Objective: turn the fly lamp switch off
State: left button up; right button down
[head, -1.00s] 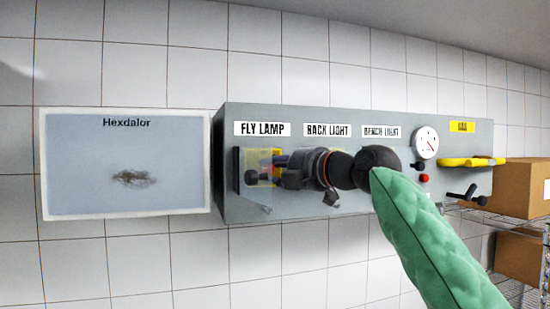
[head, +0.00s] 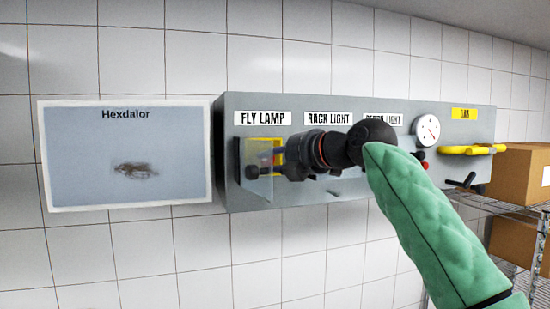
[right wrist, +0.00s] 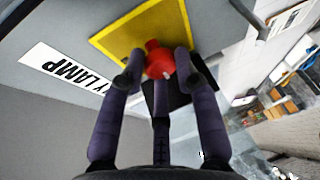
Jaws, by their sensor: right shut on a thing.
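The fly lamp switch, a red knob (right wrist: 160,62) on a yellow plate (right wrist: 112,37), sits below the FLY LAMP label (head: 263,118) on the grey wall panel. My right gripper (head: 279,160) reaches it from the right. In the right wrist view its dark fingers (right wrist: 163,75) are closed around the red knob. In the head view the fingers hide most of the knob, and the yellow plate (head: 262,145) shows behind them. My left gripper is not in view.
The panel (head: 228,190) also carries a RACK LIGHT label (head: 328,118), a partly hidden third label, a gauge (head: 426,130) and a yellow handle (head: 466,150). A framed Hexdalor sign (head: 125,190) hangs at the left. Cardboard boxes (head: 520,172) stand on a wire rack at the right.

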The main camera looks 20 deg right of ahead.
jog(key=c, duration=0.9)
grip_release()
jog(key=shift+a, duration=0.15)
jog(key=shift+s+d, duration=0.2)
jog(key=shift+s, duration=0.05)
jog(key=v, duration=1.1)
jog(key=shift+s, duration=0.2)
